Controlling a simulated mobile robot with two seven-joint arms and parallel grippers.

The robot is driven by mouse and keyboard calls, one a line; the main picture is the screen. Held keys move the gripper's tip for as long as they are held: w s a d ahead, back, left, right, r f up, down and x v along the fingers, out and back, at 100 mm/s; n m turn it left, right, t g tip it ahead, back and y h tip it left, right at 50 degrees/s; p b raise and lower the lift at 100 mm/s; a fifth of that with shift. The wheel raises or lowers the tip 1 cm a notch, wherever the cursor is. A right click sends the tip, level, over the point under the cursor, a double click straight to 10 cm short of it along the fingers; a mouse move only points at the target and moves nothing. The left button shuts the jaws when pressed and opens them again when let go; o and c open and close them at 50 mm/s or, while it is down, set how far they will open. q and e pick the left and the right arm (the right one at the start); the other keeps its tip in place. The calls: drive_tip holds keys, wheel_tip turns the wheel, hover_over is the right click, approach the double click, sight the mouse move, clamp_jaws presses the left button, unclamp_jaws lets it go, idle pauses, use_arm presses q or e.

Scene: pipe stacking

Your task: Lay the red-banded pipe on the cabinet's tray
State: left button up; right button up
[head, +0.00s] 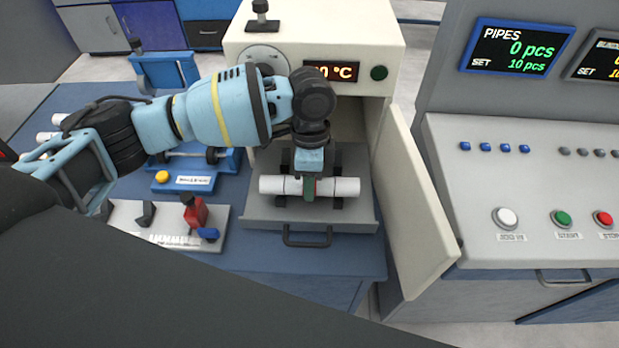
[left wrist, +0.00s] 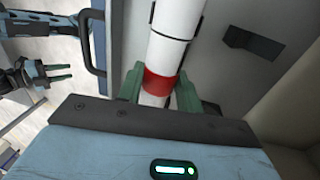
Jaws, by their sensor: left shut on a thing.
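The white pipe (head: 338,187) lies crosswise over the pulled-out tray (head: 265,220) of the cabinet (head: 390,38). Its red band (left wrist: 160,84) shows in the left wrist view. My left gripper (head: 309,188) points down from above and its green fingers are shut on the pipe at the band. Dark supports (head: 281,201) stand on the tray by the pipe; I cannot tell whether the pipe touches them. My right gripper (left wrist: 62,73) shows at the left of the left wrist view, with its fingers apart and empty, clear of the tray.
The cabinet door (head: 415,200) stands open right of the tray. The tray handle (head: 306,240) sticks out in front. A control console (head: 540,190) stands at right.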

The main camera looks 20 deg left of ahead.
use_arm(q)
drive_tip(key=shift+f, duration=0.45)
idle(0.3)
drive_tip(key=o, duration=1.1)
drive_tip(key=r, duration=0.5)
drive_tip(key=w+r, duration=0.1)
drive_tip(key=r, duration=0.1)
drive_tip(key=shift+a+r, duration=0.2)
drive_tip(key=shift+r, duration=0.15)
drive_tip(key=shift+f, duration=0.1)
